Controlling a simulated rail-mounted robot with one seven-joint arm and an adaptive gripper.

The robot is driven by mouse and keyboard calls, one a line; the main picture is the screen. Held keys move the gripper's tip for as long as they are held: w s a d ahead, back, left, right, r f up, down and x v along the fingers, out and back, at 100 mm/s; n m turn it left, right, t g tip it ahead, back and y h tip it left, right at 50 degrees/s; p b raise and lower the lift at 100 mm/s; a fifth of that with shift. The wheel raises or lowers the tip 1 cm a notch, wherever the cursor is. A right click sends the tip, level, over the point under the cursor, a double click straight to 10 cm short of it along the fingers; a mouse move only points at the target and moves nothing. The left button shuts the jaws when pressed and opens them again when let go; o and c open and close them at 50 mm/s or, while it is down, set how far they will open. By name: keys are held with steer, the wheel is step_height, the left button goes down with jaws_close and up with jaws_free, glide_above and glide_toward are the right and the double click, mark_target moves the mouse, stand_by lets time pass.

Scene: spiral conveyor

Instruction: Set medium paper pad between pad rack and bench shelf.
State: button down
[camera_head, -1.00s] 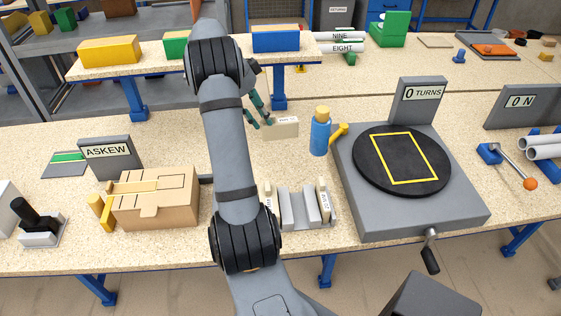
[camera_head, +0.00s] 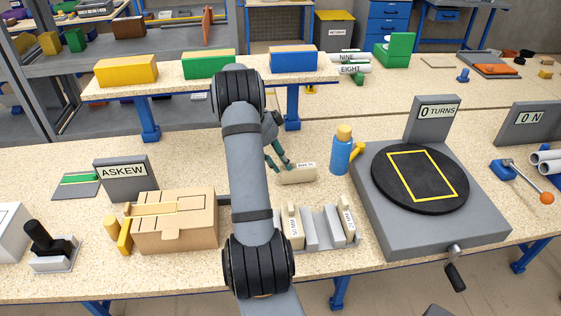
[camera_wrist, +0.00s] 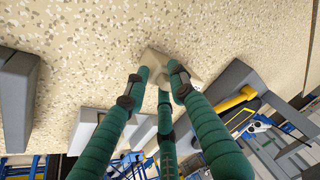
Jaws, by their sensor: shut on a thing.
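The medium paper pad (camera_head: 298,174) is a cream block with a printed label facing the head camera; I cannot read the label surely. My gripper (camera_head: 277,158), with teal fingers, is shut on it from behind. The pad is at or just above the bench top, between the grey pad rack (camera_head: 324,238) in front and the raised bench shelf (camera_head: 180,89) behind. I cannot tell whether it touches the bench. The wrist view shows the pad (camera_wrist: 155,57) at the fingertips, partly hidden by them. The rack holds two cream pads, with a gap between them.
A blue bottle (camera_head: 342,154) stands close to the right of the pad, beside a turntable (camera_head: 420,180). A cardboard box (camera_head: 175,222) stands left of the rack. Yellow, green and blue blocks sit on the shelf.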

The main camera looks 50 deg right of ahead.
steer(key=shift+f+b, duration=0.25)
steer(key=shift+b, duration=0.1)
steer(key=c, duration=1.6)
jaws_free()
steer(key=shift+r, duration=0.1)
steer(key=shift+o, duration=0.7)
steer(key=shift+w+r+p, duration=0.1)
steer(key=shift+r+p, duration=0.25)
steer(key=v, duration=1.1)
steer(key=shift+a+r, duration=0.25)
steer(key=shift+a, duration=0.05)
